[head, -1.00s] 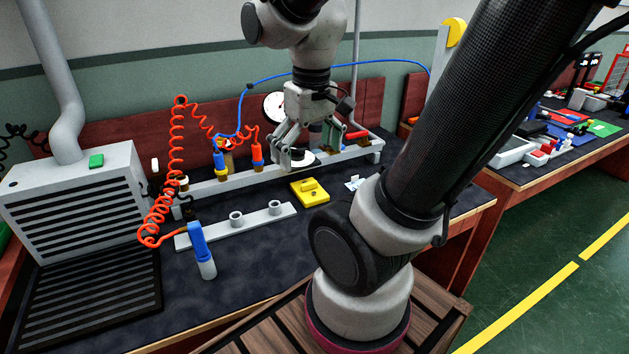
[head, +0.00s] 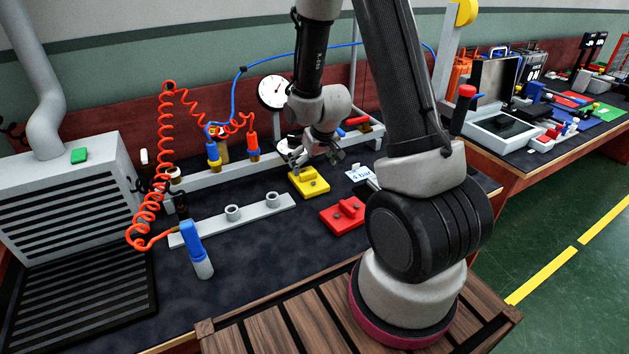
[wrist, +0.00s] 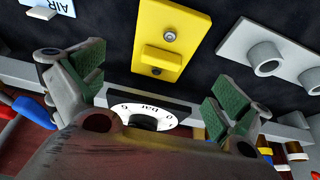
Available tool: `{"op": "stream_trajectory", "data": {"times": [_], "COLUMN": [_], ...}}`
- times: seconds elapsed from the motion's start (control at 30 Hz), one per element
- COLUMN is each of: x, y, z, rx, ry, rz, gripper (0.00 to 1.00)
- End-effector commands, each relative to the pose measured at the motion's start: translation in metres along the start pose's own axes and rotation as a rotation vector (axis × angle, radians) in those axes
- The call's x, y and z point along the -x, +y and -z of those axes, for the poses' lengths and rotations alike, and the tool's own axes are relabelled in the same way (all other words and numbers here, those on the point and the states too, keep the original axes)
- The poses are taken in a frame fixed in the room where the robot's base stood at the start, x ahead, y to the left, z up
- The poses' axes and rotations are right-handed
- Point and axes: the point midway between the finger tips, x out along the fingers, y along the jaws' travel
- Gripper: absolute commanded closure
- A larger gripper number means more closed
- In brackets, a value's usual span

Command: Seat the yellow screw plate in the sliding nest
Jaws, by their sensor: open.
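The yellow screw plate (head: 318,188) lies flat on the dark bench mat, with a raised block and screws on top. It also shows in the wrist view (wrist: 172,28), at the top centre, ahead of the fingers. My gripper (head: 297,158) is open and empty, tilted just behind and above the plate. In the wrist view its two green-padded fingers (wrist: 155,92) are wide apart, with the plate beyond the gap and no contact seen. I cannot make out the sliding nest for certain in either view.
A red plate (head: 341,214) lies right of the yellow one. A grey rail (head: 200,185) and orange coiled hose (head: 165,130) stand behind.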

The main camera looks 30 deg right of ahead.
Motion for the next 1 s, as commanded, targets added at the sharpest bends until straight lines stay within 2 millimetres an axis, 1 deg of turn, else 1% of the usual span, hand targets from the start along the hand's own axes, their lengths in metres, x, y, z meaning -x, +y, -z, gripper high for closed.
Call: {"op": "stream_trajectory", "data": {"times": [0.27,0.4,0.5,0.6,0.77,0.87,1.0], "x": [-0.035,-0.058,-0.069,-0.072,-0.072,-0.072,-0.072], "y": [-0.001,-0.002,-0.002,-0.002,-0.002,-0.002,-0.002], "z": [-0.001,-0.001,-0.001,-0.001,0.0,0.0,0.0], "rx": [0.0,-0.001,-0.001,-0.001,-0.001,-0.001,-0.001], "ry": [-0.004,-0.004,-0.003,-0.002,-0.002,-0.002,-0.002], "rz": [0.0,0.0,0.0,0.0,0.0,0.0,0.0], "gripper": [0.0,0.0,0.0,0.0,0.0,0.16,0.42]}}
